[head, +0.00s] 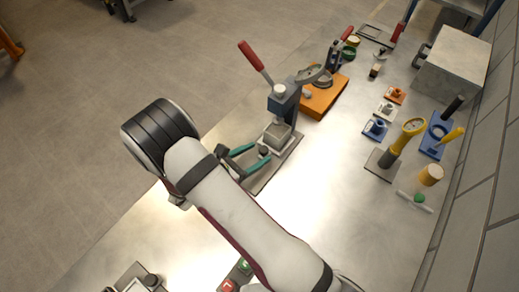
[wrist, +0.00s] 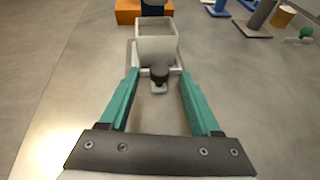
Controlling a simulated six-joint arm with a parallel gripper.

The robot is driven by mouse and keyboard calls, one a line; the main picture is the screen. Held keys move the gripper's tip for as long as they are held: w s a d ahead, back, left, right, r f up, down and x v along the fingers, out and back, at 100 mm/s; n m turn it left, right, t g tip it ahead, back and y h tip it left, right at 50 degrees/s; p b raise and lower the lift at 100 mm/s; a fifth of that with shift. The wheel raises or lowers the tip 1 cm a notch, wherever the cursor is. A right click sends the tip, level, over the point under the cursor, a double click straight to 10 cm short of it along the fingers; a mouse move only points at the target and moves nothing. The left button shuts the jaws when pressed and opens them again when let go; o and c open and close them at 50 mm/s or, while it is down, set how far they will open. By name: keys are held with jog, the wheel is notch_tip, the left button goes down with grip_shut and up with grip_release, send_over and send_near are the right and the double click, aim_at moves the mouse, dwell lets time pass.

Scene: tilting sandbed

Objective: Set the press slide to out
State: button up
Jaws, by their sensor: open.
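The press (head: 284,100) has a blue-grey head, a red-handled lever (head: 256,60) raised up and to the left, and a grey base plate. Its slide carries a pale square cup (head: 278,134), which also shows in the wrist view (wrist: 157,48). A black round knob (wrist: 159,70) stands on the slide's near end. My gripper (head: 260,154) has teal fingers and is open. In the wrist view its fingertips (wrist: 158,75) lie on either side of the knob, with gaps visible on both sides. Whether the fingers are level with the knob is unclear.
An orange block (head: 322,96) with a round device stands behind the press. Several small fixtures, a yellow-topped gauge (head: 402,140) and a grey box (head: 453,66) stand to the right. The bright bench between them and the press is clear.

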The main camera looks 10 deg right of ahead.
jog(key=shift+x, duration=1.1)
grip_shut()
dwell(0.6)
